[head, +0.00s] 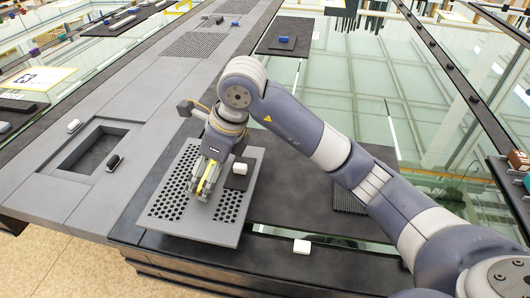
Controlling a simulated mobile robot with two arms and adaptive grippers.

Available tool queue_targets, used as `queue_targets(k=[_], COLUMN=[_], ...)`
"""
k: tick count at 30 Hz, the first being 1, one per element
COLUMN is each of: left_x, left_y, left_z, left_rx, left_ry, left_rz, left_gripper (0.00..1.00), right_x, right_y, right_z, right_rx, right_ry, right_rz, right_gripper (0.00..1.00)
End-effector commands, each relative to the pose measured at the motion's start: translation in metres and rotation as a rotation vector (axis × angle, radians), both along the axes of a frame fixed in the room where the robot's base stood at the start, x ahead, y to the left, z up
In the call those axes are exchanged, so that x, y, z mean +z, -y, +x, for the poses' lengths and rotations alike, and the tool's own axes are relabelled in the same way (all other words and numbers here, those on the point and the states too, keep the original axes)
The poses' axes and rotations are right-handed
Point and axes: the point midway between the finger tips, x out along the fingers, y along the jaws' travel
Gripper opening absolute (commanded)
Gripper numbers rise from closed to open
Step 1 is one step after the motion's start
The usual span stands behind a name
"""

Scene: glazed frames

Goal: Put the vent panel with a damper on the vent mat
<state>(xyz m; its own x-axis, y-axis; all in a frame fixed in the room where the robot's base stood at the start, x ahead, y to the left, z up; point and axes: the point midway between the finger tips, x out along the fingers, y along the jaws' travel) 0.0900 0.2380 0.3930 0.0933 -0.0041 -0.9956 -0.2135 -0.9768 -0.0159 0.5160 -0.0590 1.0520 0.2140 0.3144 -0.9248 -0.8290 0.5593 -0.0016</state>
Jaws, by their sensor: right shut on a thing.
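A grey perforated vent panel (190,226) is in the middle of the head view, with round holes on both sides. A dark square plate with a white block (240,168), which may be the damper, sits on its right part. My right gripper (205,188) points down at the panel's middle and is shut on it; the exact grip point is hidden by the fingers. I cannot tell whether the panel is lifted or resting on the dark surface. A flat dark mat (295,195) lies right of the panel; I cannot tell if it is the vent mat. My left gripper is not in view.
A grey walkway with a rectangular recess (95,150) lies to the left, with small white and black blocks beside it. A dark ribbed piece (348,200) is right of the panel. A white block (302,246) lies in front. Glass panes (340,80) spread behind my arm.

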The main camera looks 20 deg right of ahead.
Motion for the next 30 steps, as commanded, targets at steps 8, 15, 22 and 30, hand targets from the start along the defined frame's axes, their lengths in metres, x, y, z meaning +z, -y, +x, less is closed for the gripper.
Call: queue_targets(k=[8,15,22,30], left_x=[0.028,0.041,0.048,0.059], left_y=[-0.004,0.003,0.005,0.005], left_z=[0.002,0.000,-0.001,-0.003], left_rx=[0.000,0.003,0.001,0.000], left_ry=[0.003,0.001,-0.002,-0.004], left_rz=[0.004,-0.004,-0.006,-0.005], left_gripper=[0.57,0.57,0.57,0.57], right_x=[-0.002,-0.007,-0.017,-0.045], right_y=[0.066,0.108,0.118,0.118], right_z=[0.036,0.060,0.065,0.065], right_rx=[-0.009,-0.004,0.000,0.000], right_ry=[-0.002,0.000,-0.002,0.002], right_rz=[0.001,0.003,0.001,0.001], right_gripper=[0.44,0.44,0.44,0.44])
